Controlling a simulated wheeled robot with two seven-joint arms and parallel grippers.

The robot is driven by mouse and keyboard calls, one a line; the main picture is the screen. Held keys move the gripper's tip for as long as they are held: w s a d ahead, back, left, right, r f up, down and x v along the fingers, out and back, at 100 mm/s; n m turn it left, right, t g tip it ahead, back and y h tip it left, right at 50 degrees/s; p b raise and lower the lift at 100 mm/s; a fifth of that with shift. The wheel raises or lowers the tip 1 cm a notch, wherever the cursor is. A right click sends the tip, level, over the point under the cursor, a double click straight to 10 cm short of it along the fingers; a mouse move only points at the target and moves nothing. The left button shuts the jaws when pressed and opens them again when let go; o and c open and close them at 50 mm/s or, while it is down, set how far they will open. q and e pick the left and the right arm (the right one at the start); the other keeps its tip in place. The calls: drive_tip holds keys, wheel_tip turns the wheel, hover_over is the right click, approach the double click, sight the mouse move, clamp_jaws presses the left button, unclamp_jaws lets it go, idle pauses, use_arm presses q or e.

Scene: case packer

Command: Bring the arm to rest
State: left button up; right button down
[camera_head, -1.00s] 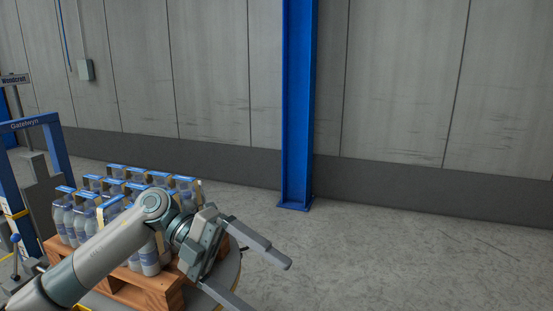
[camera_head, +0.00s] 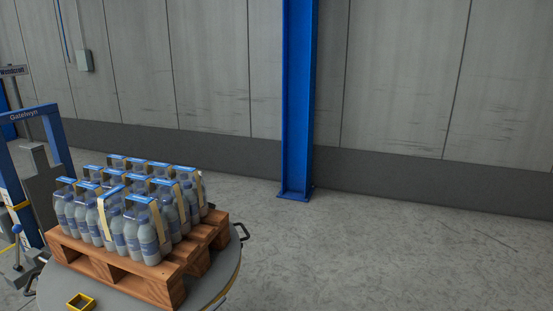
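Neither of my arms nor grippers shows in the head view now. Several bottle packs (camera_head: 148,240) with blue tops and tan handle strips stand upright, grouped on a wooden pallet (camera_head: 160,292). The pallet rests on a round grey turntable (camera_head: 60,291) at the lower left. Nothing of mine covers the load.
A blue frame (camera_head: 35,112) marked Gatelwyn stands at the left edge beside grey machine parts. A small yellow square piece (camera_head: 80,301) lies on the turntable's front. A blue column (camera_head: 297,100) stands by the grey wall (camera_head: 400,70). The concrete floor (camera_head: 400,250) at right is clear.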

use_arm(q)
drive_tip(key=s+a+f+n+g+y, duration=0.2)
drive_tip(key=s+a+f+y, duration=0.1)
drive_tip(key=s+f, duration=0.55)
drive_tip(key=s+a+f+n+g+y, duration=0.1)
drive_tip(key=s+a+f+n+y, duration=0.3)
drive_tip(key=f, duration=0.8)
drive_tip(key=s+a+f+n+g+y, duration=0.1)
drive_tip(key=s+f+g, duration=0.1)
drive_tip(key=s+f, duration=0.75)
drive_tip(key=s+f+g, duration=0.2)
drive_tip(key=s+f, duration=0.3)
drive_tip(key=s, duration=0.6)
drive_tip(key=s+a+f+n+g+y, duration=0.1)
drive_tip(key=s+f+g, duration=0.2)
drive_tip(key=s, duration=0.9)
drive_tip(key=s+a+f+n+g+y, duration=0.1)
drive_tip(key=s+f+g, duration=0.1)
drive_tip(key=s+f, duration=0.7)
drive_tip(key=s, duration=0.2)
drive_tip(key=shift+s+a, duration=0.25)
drive_tip(key=shift+s, duration=0.1)
